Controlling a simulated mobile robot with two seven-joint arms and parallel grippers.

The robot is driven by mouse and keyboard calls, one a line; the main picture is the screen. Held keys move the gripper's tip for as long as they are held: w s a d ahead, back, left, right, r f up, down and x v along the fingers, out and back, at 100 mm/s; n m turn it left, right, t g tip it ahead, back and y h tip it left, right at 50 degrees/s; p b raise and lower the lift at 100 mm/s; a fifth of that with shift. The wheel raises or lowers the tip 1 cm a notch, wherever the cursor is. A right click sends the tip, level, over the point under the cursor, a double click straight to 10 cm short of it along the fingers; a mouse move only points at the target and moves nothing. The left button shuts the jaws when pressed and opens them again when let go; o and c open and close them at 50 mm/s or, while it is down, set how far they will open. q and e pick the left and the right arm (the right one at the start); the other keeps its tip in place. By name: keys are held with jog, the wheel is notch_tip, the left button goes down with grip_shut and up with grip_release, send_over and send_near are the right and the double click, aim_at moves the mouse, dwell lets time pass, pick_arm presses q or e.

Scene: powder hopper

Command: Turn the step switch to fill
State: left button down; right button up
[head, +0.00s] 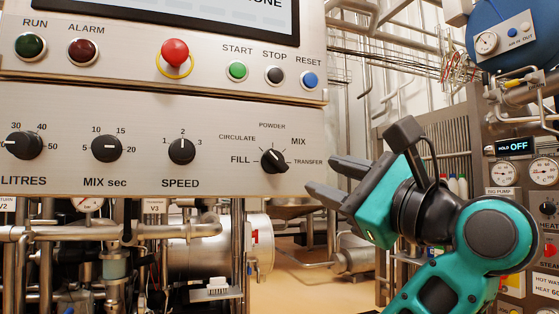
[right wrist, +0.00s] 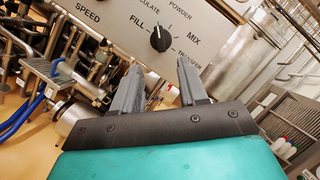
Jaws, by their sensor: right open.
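The step switch (head: 273,160) is a black round knob with a raised grip on the steel panel. Labels FILL, CIRCULATE, POWDER, MIX and TRANSFER surround it. Its grip slants from upper left to lower right; its white mark seems to face the CIRCULATE side, but it is small. In the right wrist view the step switch (right wrist: 161,38) shows just beyond the gap between the fingertips. My right gripper (head: 322,174) is open and empty, right of and slightly below the knob, apart from it. Its two fingers (right wrist: 159,63) point at the panel. My left gripper is not in view.
The SPEED knob (head: 182,150) and MIX sec knob (head: 107,148) sit left on the same panel. START (head: 237,71), STOP and RESET buttons and a red emergency stop (head: 174,54) are above. Pipes and a steel vessel (head: 215,250) lie below the panel.

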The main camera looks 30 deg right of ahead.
aim_at(279, 162)
jog(key=p+x, duration=0.9)
jog(key=x, duration=0.1)
jog(key=shift+w, duration=0.25)
jog(key=shift+w+r, duration=0.15)
jog(key=shift+w, duration=0.5)
jog(key=shift+c, duration=0.8)
jog(key=c, duration=0.6)
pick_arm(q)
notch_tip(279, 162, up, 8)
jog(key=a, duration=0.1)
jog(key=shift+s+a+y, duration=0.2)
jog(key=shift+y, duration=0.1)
pick_arm(e)
grip_shut()
